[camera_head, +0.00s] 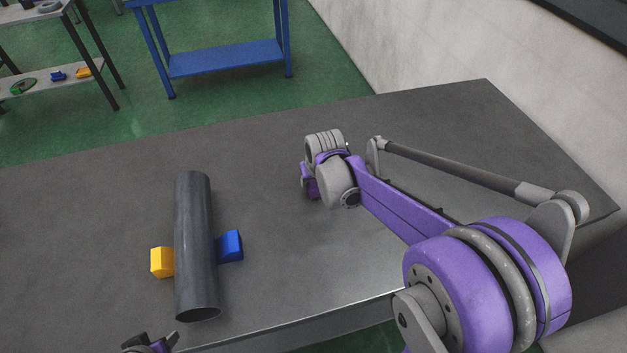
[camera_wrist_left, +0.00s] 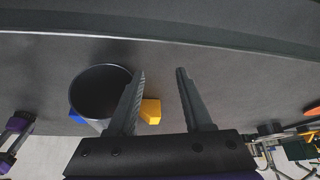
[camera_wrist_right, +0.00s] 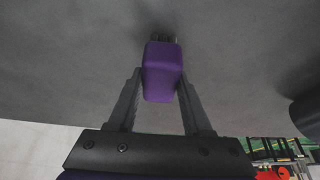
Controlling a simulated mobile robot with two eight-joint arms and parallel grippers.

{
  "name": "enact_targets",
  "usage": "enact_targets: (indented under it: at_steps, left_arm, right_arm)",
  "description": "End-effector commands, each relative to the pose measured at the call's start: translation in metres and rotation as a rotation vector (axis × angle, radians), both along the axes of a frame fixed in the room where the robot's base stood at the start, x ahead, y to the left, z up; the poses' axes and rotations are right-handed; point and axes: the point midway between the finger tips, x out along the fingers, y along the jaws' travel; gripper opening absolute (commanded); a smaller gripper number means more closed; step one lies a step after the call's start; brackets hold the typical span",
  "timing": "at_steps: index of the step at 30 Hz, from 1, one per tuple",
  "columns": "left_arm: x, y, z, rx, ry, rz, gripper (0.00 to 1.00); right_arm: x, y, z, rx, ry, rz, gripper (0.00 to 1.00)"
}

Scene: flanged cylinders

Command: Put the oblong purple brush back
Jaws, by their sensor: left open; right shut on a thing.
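The oblong purple brush (camera_wrist_right: 162,75) is between the fingers of my right gripper (camera_wrist_right: 161,85) in the right wrist view, with dark bristles at its far end. In the head view my right arm's wrist hides most of the brush, and the right gripper's fingers are hidden there. It is over the grey table, right of the pipe. My left gripper (camera_wrist_left: 155,85) is open and empty near the table's front edge, close to the open end of the pipe. Only its tip shows at the bottom of the head view.
A dark grey pipe (camera_head: 195,245) lies on the table (camera_head: 90,210) between a yellow block (camera_head: 161,262) and a blue block (camera_head: 230,246). A blue bench (camera_head: 225,58) and a shelf (camera_head: 45,84) with small parts stand beyond. The table's middle is clear.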

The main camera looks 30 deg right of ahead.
Motion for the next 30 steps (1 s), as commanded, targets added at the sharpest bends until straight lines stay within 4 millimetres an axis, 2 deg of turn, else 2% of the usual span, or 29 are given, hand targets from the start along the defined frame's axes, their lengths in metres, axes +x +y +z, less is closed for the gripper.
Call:
enact_targets:
  at_steps: [11,12,16,25,30]
  left_arm:
    - [-0.001,0.000,-0.004,0.000,0.002,0.000,0.50]
    - [-0.001,0.000,-0.003,0.000,0.002,0.000,0.50]
    - [-0.001,0.000,-0.002,0.000,0.001,0.000,0.50]
    - [0.000,0.000,-0.001,0.000,0.001,0.000,0.50]
    - [0.001,0.000,0.003,0.000,-0.002,0.000,0.50]
  right_arm:
    - [0.000,0.000,-0.005,0.000,0.000,0.000,0.00]
    - [0.000,0.000,-0.004,0.000,0.000,0.000,0.57]
    - [0.000,0.000,-0.003,0.000,0.000,0.000,0.79]
    - [0.000,0.000,-0.002,0.000,0.000,0.000,0.79]
    - [-0.005,0.001,0.015,0.000,-0.001,0.000,0.79]
